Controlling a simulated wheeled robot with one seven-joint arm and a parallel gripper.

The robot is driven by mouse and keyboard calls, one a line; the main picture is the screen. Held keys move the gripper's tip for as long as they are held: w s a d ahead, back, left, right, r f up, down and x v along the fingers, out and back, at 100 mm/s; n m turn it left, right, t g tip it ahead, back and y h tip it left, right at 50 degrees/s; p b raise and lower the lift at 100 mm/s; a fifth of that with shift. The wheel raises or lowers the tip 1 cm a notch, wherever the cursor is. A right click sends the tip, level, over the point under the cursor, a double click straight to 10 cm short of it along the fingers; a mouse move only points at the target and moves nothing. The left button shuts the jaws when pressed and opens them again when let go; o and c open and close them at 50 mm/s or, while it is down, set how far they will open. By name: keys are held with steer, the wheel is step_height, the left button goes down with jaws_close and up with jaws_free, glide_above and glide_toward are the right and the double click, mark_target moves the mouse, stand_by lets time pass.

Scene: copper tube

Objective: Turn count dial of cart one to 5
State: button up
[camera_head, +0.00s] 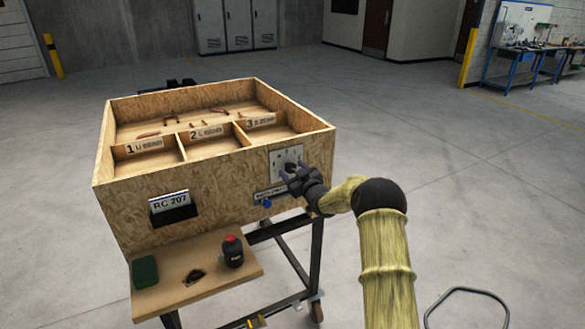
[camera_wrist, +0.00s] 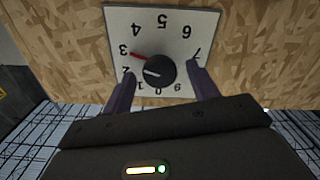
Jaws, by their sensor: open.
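The count dial is a black round knob (camera_wrist: 160,71) on a white number plate (camera_wrist: 180,22) on the cart's front. A red pointer reaches from the knob toward the 3, and a white line on the knob points left, near the 2. My gripper (camera_wrist: 160,76) is open, with one finger on each side of the knob; I cannot tell whether either finger touches it. In the head view my gripper (camera_head: 290,173) is in front of the plate (camera_head: 277,160) and partly hides the knob.
The wooden cart box (camera_head: 230,178) has numbered compartments and a label, RC 207 (camera_head: 169,201). A lower shelf (camera_head: 195,280) holds a black bottle with a red cap (camera_head: 233,251) and a green block (camera_head: 145,272). Floor to the right is mostly clear, with a bent tube (camera_head: 466,292).

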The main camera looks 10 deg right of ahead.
steer(key=shift+w+a, duration=0.15)
steer(key=shift+w, duration=0.3)
steer(key=c, duration=1)
